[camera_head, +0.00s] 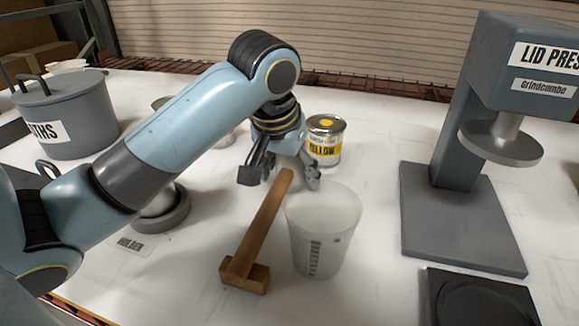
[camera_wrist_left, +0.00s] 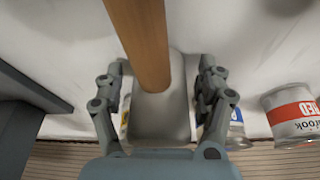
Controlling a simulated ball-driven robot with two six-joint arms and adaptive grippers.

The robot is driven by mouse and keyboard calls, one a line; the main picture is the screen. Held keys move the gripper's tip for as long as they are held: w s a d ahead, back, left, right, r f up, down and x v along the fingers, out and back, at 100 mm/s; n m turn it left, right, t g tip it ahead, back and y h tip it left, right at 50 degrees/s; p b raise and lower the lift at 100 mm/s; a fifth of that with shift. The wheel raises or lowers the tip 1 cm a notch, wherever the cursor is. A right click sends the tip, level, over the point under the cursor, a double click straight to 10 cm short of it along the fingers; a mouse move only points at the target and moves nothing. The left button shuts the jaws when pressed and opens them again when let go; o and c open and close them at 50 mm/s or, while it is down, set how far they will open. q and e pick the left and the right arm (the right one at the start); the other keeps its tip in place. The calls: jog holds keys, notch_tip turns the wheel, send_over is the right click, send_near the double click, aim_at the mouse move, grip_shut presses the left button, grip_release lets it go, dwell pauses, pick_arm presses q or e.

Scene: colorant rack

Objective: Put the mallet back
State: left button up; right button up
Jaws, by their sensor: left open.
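The wooden mallet (camera_head: 258,232) is on the white table in the middle of the head view. Its head is nearer me and its handle points away. My left gripper (camera_head: 281,180) is open at the far end of the handle, its fingers on either side. In the left wrist view the handle (camera_wrist_left: 140,40) comes in from the top between the spread fingers of the gripper (camera_wrist_left: 160,88). I cannot tell whether they touch it. A grey ring-shaped base (camera_head: 170,217) stands behind a small label that seems to read HOLDER (camera_head: 137,242); my arm partly hides it.
A translucent cup (camera_head: 322,235) stands close to the right of the mallet. A yellow-labelled can (camera_head: 325,145) is behind the gripper. A red-labelled can (camera_wrist_left: 296,117) shows in the left wrist view. A lid press (camera_head: 460,225) stands right, a grey pot (camera_head: 75,120) far left.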

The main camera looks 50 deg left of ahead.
pick_arm(q)
jog(key=shift+r, duration=0.2)
jog(key=p+v, duration=0.2)
jog(key=v, duration=0.7)
jog(key=shift+p+v, duration=0.9)
jog(key=shift+v, duration=0.3)
jog(key=shift+s+r+p, duration=0.15)
jog(key=shift+r+p, duration=0.1)
jog(key=shift+p, duration=0.05)
